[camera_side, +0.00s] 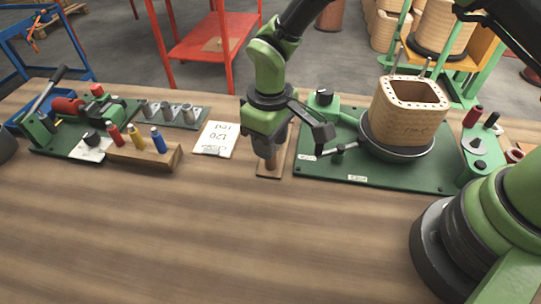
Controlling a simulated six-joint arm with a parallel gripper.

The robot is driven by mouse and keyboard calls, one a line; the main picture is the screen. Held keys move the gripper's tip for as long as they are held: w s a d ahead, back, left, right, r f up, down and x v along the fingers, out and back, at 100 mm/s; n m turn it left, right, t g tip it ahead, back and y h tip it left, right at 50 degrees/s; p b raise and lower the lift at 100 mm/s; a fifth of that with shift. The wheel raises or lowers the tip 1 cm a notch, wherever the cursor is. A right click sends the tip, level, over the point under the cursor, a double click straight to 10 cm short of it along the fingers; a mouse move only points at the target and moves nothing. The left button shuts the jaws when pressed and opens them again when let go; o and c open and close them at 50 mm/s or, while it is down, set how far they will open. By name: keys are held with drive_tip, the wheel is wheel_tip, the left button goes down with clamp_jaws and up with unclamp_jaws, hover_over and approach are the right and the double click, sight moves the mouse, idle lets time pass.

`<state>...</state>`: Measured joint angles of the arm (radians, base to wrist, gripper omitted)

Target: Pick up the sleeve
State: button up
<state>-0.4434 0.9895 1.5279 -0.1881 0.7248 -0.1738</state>
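My gripper (265,148) points down over a small wooden stand (270,171) near the middle of the bench. Its dark fingertips are low, close to a brownish upright piece on the stand. The gripper hides most of that piece, so I cannot tell whether it is the sleeve or whether the fingers touch it. The opening between the fingers is not clear from this side. Several small grey metal cylinders (167,112) stand on a plate to the left. Red, yellow (135,135) and blue tube-like pieces stand in a wooden block (145,156). No piece is clearly identifiable as the sleeve.
A green board (330,170) on the right carries a wooden coil form (408,108) on a round base, with a dark lever arm close to my gripper. A white card (215,139) lies left of the stand. A green lever fixture (75,125) stands far left. The front bench is clear.

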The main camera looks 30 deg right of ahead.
wheel_tip(320, 180, down, 5)
drive_tip(key=shift+r, duration=0.1)
clamp_jaws()
drive_tip(key=shift+r, duration=0.1)
wheel_tip(320, 180, up, 10)
idle(0.5)
